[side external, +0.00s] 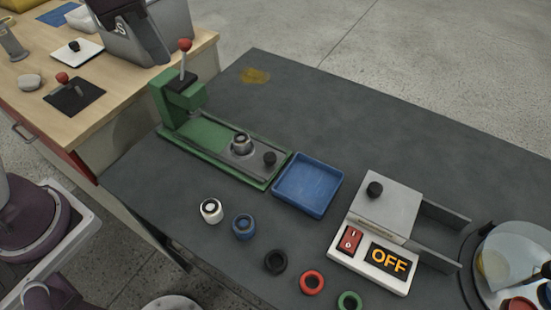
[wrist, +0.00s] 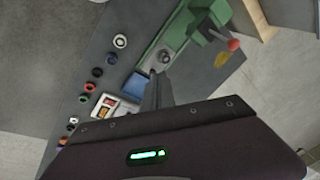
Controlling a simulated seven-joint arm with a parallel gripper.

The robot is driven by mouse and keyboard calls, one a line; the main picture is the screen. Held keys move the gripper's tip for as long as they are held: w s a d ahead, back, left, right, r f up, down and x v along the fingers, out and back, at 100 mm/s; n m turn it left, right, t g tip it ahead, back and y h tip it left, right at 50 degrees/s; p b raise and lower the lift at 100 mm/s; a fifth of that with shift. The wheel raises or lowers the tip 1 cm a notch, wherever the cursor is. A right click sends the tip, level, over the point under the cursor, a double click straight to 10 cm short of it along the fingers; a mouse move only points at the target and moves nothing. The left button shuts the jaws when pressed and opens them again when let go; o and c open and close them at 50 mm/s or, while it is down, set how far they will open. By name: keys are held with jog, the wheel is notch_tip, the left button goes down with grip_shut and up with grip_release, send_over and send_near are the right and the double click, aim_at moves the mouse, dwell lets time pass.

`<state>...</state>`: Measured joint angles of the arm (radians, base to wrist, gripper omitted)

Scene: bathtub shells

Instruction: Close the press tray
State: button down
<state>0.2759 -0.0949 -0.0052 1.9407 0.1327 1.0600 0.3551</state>
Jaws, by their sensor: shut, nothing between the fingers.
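The green press (side external: 195,125) stands at the back left of the dark table, its lever with a red ball (side external: 185,45) upright. Its grey press tray (side external: 222,142) lies on the green base at the front end, out from under the press head. A round metal piece (side external: 241,144) sits on the tray, and a black knob (side external: 270,158) is at its front end. In the wrist view the press (wrist: 172,35) is ahead of my gripper (wrist: 158,78). My gripper is shut and empty, its fingers overlapping the view of the tray's front end; contact cannot be told. It is not identifiable in the side view.
A blue tray (side external: 308,184) stands right beside the press's front end. A box with a red switch and an OFF display (side external: 388,261) is at right. Several coloured rings, including a black one (side external: 275,261), lie along the front.

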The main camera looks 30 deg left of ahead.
jog(key=w+d+f+m+g+y, duration=0.1)
jog(key=w+d+f+m, duration=0.55)
jog(key=w+d, duration=0.2)
jog(key=w+d+f+m+g+y, duration=0.1)
jog(key=w+d+f+m+y, duration=0.1)
jog(key=d+f+m, duration=0.85)
jog(key=n, duration=0.4)
send_near(275, 169)
jog(key=shift+y, duration=0.3)
jog(key=d+f, duration=0.1)
jog(key=f, duration=0.2)
jog(key=d+f, duration=0.1)
jog(key=f, duration=0.1)
jog(key=shift+s+d, duration=0.3)
jog(key=a, duration=0.2)
jog(key=shift+w+a, duration=0.3)
jog(key=shift+w, duration=0.1)
jog(key=shift+w+a, duration=0.15)
jog(key=shift+a, duration=0.5)
jog(key=shift+a, duration=0.1)
jog(key=a, duration=1.5)
jog(key=shift+a, duration=0.4)
